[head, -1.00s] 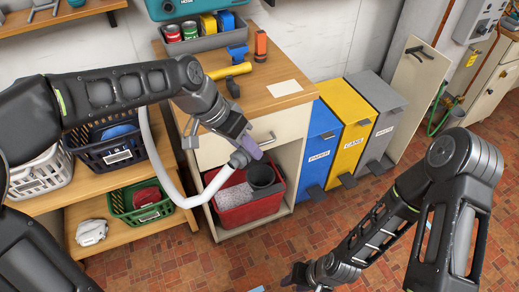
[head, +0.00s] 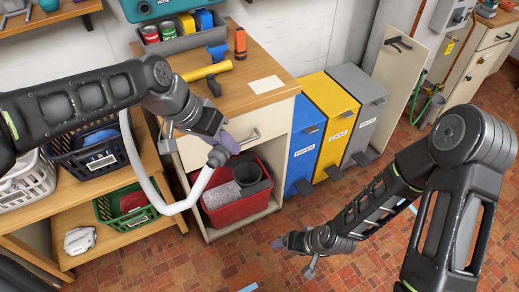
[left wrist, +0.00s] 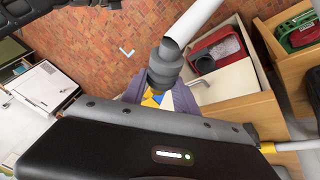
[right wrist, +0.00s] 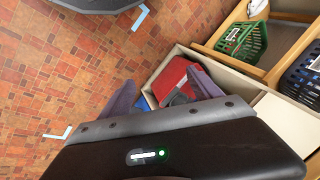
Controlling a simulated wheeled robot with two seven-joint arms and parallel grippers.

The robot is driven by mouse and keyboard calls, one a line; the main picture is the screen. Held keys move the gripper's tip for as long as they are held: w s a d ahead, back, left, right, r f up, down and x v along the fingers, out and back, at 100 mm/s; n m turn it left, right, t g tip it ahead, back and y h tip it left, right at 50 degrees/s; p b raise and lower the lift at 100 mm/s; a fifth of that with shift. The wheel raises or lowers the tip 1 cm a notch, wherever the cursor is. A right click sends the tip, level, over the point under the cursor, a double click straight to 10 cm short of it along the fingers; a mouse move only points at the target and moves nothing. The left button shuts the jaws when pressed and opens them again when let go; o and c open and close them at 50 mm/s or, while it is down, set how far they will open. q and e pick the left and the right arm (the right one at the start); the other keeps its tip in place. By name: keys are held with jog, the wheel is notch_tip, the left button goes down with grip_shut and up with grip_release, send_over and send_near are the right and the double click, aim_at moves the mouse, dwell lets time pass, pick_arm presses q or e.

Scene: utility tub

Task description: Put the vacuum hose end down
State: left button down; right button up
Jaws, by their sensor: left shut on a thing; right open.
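My left gripper (head: 228,140) is shut on the vacuum hose end, a grey cuff (head: 217,157) on a pale hose (head: 172,208). The hose loops down and back up to the left. The held cuff looks to be above and in front of the red tub (head: 240,209), which sits in the open cabinet under the drawer. The cuff also shows between the purple fingers in the left wrist view (left wrist: 163,70). My right gripper (head: 283,243) is open and empty above the floor, apart from the hose. In the right wrist view, the red tub (right wrist: 172,77) appears beyond its fingers.
The tub holds a grey speckled thing and a dark cup (head: 247,173). Shelves with baskets (head: 86,152) stand to the left. Blue, yellow and grey bins (head: 330,118) stand to the right. The worktop (head: 235,95) carries tools. The tiled floor in front is mostly clear.

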jog(key=shift+o, duration=1.2)
jog(key=w+r+n+t+y, duration=0.1)
jog(key=w+r+n+t, duration=0.2)
jog(key=w+r, duration=0.7)
notch_tip(320, 180, up, 3)
jog(key=shift+w+a+f+t, duration=0.1)
jog(key=shift+w+a+t, duration=0.1)
jog(key=shift+t, duration=0.4)
jog(key=w+a+r+n+t+y, duration=0.1)
jog(key=w+r+n+y, duration=0.1)
jog(key=r, duration=0.6)
jog(key=w+a+r+n+t+y, duration=0.1)
jog(key=w+r+n+t, duration=0.1)
jog(key=r, duration=0.6)
notch_tip(320, 180, up, 8)
jog(key=s+a+f+n+y, duration=0.1)
jog(key=s+a+n+y, duration=0.1)
jog(key=s+a+n, duration=0.15)
jog(key=s+a+r+n+g+y, duration=0.1)
jog(key=s+a+n+g, duration=0.1)
jog(key=s, duration=0.3)
jog(key=shift+s+r+n+g+y, duration=0.2)
jog(key=shift+s+n+g+y, duration=0.3)
jog(key=shift+g, duration=0.3)
jog(key=shift+w+a, duration=0.15)
